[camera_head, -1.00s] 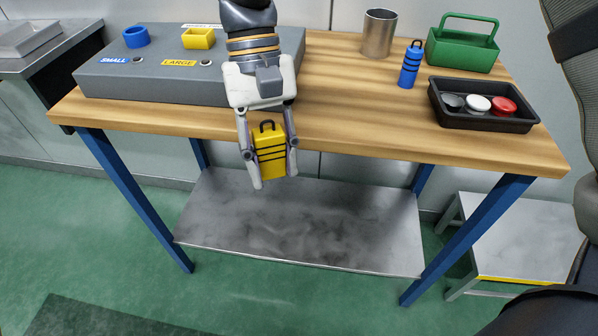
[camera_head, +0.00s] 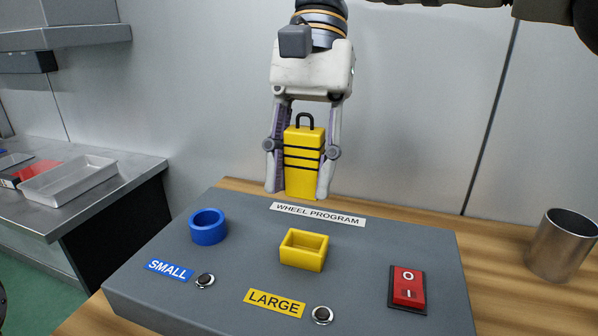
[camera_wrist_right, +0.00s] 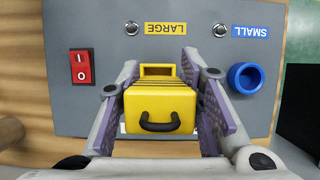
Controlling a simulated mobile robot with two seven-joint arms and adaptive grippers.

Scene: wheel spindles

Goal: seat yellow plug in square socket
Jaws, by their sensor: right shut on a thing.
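The yellow plug (camera_head: 302,165), a block with black bands and a black handle on top, is upright between the fingers of my right gripper (camera_head: 302,185). The gripper is shut on its sides and holds it above the panel. The yellow square socket (camera_head: 304,249) is on the grey panel and shows empty in the head view, below the plug. In the right wrist view the plug (camera_wrist_right: 160,106) covers most of the socket (camera_wrist_right: 158,70), whose far edge shows past it. My right gripper (camera_wrist_right: 160,100) flanks the plug there. My left gripper is not in view.
The grey panel (camera_head: 370,265) also bears a round blue socket (camera_head: 208,227), SMALL and LARGE labels with buttons, and a red switch (camera_head: 408,287). A metal cup (camera_head: 562,246) stands right of the panel. A wall rises behind the table.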

